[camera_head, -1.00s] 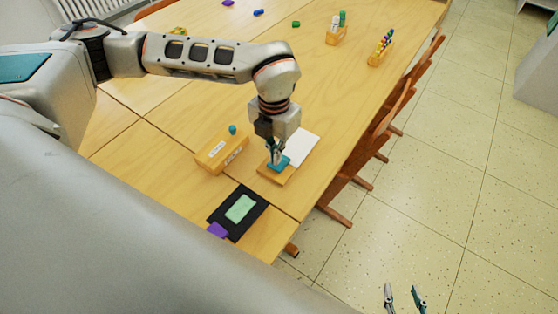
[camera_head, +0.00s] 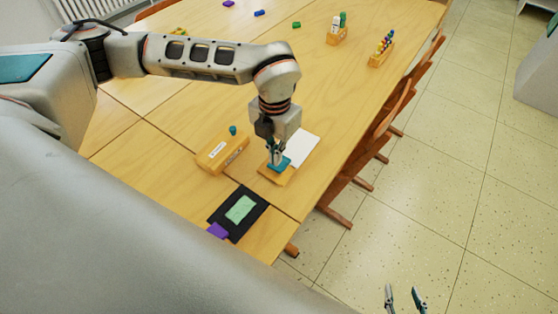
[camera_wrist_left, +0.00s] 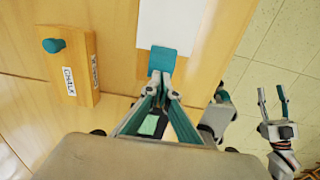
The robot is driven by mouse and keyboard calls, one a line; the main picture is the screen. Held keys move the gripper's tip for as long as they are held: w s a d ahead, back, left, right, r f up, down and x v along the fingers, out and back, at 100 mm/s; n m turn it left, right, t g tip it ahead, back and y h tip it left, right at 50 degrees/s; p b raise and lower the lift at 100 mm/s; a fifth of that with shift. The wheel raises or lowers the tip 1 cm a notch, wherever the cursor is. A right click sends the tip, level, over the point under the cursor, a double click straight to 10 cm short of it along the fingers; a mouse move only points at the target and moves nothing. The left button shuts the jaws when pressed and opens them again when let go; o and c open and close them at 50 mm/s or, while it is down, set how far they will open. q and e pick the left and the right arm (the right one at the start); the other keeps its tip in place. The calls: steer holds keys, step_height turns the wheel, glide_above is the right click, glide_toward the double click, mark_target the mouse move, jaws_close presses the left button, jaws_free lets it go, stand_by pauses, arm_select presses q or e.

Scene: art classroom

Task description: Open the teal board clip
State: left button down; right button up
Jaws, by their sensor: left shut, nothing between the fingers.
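The teal board clip (camera_head: 284,164) sits at the near end of a wooden board (camera_head: 278,177), over the edge of a white sheet (camera_head: 303,147). The clip also shows in the left wrist view (camera_wrist_left: 160,60), just beyond my left fingertips. My left gripper (camera_head: 275,161) is shut and empty, pointing down with its tips at the clip. Whether they touch it or press on it I cannot tell. My right gripper (camera_head: 405,295) is open and empty, over the floor right of the table; it also shows in the left wrist view (camera_wrist_left: 272,98).
A wooden chalk box (camera_head: 222,152) with a teal knob (camera_head: 233,130) stands left of the board. A black mat (camera_head: 222,206) with a mint block (camera_head: 240,209) and a purple piece (camera_head: 217,230) lies nearer. Chairs (camera_head: 370,150) line the table's right side.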

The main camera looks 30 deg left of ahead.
arm_select(q)
steer(key=shift+f+b, duration=0.45)
steer(key=shift+f, duration=0.65)
stand_by(0.8)
steer(key=shift+r+p, duration=0.6)
steer(key=shift+r, duration=0.2)
steer(key=shift+r+p, duration=1.85)
steer(key=shift+r, duration=0.9)
